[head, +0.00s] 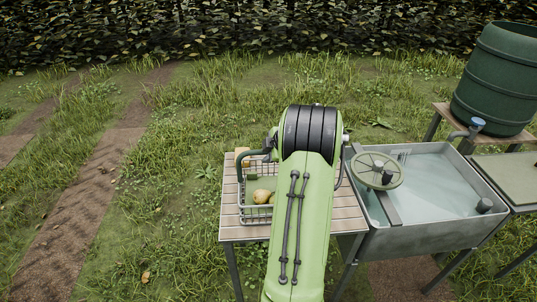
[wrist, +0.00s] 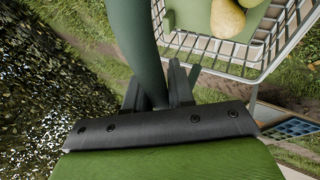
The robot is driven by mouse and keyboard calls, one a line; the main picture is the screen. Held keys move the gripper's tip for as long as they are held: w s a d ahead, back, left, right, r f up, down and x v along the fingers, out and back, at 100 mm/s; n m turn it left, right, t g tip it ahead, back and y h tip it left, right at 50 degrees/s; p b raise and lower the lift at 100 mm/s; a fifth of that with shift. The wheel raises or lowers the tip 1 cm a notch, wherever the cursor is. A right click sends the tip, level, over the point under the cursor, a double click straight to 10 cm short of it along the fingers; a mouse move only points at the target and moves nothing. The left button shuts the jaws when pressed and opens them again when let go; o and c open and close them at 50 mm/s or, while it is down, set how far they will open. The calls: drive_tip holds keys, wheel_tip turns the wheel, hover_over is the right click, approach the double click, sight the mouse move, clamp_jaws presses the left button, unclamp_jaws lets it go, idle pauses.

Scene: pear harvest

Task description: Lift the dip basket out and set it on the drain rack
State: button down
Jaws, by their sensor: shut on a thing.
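The dip basket (head: 243,212) is a pale wire basket with yellow-green pears (head: 262,196) inside. In the head view it is over the slatted wooden drain rack (head: 232,232), left of the wash tub; whether it touches the slats I cannot tell. Its dark green handle (head: 241,168) rises at the left and passes behind my arm. In the wrist view my gripper (wrist: 162,85) is shut on the handle (wrist: 143,45), with the basket's wire rim (wrist: 285,45) beyond at upper right. My arm hides my gripper and the basket's right part in the head view.
A grey tub of water (head: 440,185) with a green spoked wheel (head: 376,170) stands right of the rack. A green barrel (head: 500,80) on a wooden stand is farther right. Grass and a dirt path (head: 80,225) lie open at left; a hedge (head: 200,30) runs behind.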

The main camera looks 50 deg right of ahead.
drive_tip(key=shift+r, duration=0.1)
drive_tip(key=c, duration=0.9)
unclamp_jaws()
drive_tip(key=p+v, duration=0.1)
drive_tip(key=v, duration=1.4)
drive_tip(key=shift+s+r, duration=0.2)
drive_tip(key=shift+s, duration=0.05)
